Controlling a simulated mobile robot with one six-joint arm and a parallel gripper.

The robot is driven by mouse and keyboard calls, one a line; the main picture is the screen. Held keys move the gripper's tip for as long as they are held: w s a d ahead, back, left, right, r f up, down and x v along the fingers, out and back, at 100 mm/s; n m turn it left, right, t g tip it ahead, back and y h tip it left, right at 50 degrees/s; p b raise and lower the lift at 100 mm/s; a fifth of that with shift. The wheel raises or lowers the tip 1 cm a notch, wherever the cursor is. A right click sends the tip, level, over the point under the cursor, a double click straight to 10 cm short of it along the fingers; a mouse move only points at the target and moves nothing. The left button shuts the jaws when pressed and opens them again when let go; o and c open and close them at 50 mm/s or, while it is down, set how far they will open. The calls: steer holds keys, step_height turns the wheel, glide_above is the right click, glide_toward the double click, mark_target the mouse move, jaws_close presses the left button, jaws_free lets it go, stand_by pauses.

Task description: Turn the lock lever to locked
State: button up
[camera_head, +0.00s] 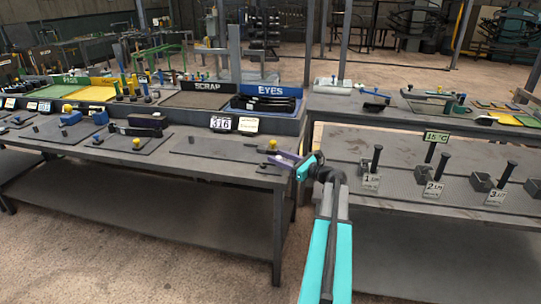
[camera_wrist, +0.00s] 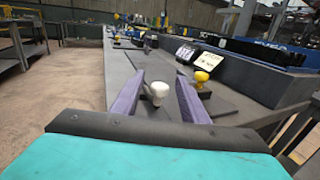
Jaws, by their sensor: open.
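My gripper (camera_head: 284,157) reaches over the right end of the left bench in the head view, its purple fingers pointing left. In the wrist view my gripper (camera_wrist: 160,82) is open, with nothing clamped. A pale round knob on a short stem (camera_wrist: 158,92) shows between the fingers; I cannot tell whether it touches them. A yellow knob (camera_wrist: 201,77) stands just right of the right finger; it also shows in the head view (camera_head: 272,145) beside my fingers. Nothing is clearly marked as the lock lever, and whether it is locked cannot be read.
The left bench (camera_head: 226,165) carries several plates with knobs, blue and black fixtures and a 316 sign (camera_head: 220,124). A raised shelf with bins, including a blue EYES tray (camera_head: 268,90), runs behind. The right bench (camera_head: 345,150) holds several black upright levers. Open floor lies in front.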

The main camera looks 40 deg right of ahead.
steer(key=shift+w+a, duration=0.2)
steer(key=shift+w, duration=0.8)
steer(key=shift+w+a, duration=0.15)
steer(key=shift+w, duration=0.85)
jaws_close()
steer(key=shift+a+f, duration=0.1)
steer(key=shift+a, duration=0.15)
